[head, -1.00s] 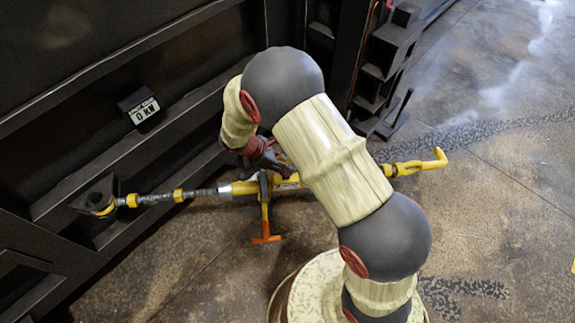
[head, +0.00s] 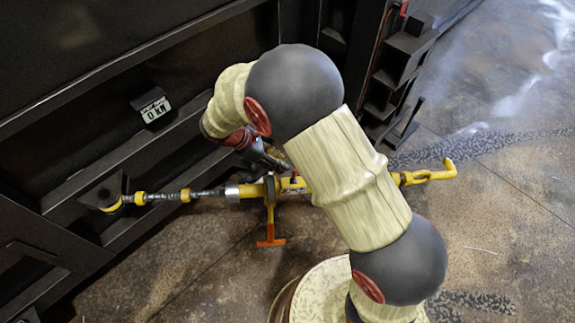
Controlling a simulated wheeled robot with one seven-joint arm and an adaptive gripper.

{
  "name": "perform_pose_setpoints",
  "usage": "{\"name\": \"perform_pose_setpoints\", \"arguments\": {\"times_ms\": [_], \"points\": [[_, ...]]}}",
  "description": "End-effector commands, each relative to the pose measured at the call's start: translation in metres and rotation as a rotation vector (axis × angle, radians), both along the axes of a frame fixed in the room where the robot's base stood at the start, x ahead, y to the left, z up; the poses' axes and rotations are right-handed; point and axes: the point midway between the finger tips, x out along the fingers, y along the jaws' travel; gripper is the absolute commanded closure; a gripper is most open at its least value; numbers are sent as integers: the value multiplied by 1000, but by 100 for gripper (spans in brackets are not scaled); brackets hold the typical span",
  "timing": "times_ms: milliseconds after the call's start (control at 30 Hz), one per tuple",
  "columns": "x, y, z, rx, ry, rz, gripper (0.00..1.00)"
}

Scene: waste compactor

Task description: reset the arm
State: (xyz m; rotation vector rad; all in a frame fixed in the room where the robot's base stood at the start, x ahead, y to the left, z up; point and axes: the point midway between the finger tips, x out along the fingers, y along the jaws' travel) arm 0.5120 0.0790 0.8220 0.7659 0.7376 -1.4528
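My gripper (head: 268,158) is small and dark and hangs below my wrist, just above the middle of a long yellow ratchet bar. My arm partly hides it, and I cannot tell whether its fingers are open or shut, or whether they touch the bar. The yellow bar (head: 255,190) runs level across the picture from a dark bracket (head: 103,192) on the compactor's wall to a yellow hooked end (head: 430,177) at the right. An orange-ended handle (head: 270,242) hangs down from its middle. My arm hides part of the bar's right half.
The dark ribbed compactor wall (head: 130,165) fills the left and back. A "0 kN" display (head: 152,107) sits on it. Dark metal steps and hardware (head: 400,75) stand behind my arm at the right. The stained concrete floor (head: 510,210) is clear at the right.

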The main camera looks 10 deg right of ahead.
Motion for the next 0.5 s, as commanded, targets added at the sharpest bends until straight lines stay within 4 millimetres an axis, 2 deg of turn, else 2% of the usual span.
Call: {"name": "perform_pose_setpoints", "arguments": {"times_ms": [200,500], "points": [[0,11,15,0,-1,-1,70],[0,12,17,0,-1,-1,70]]}}
